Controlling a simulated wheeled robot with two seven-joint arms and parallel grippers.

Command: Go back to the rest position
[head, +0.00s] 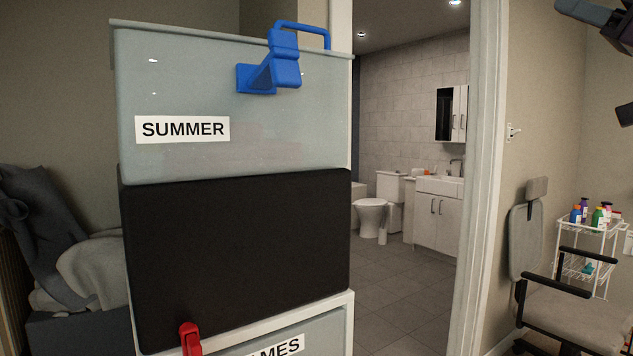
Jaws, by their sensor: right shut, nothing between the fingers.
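The gripper is shut and empty, well apart from the bins and the trolley. My left gripper is not in view.
A stack stands close in front: a clear bin marked SUMMER (230,95) with a blue latch (275,70), a black box (240,250), and a lower bin with a red latch (190,338). A doorway shows a bathroom. An office chair (575,310) and a white trolley (590,228) with bottles stand right.

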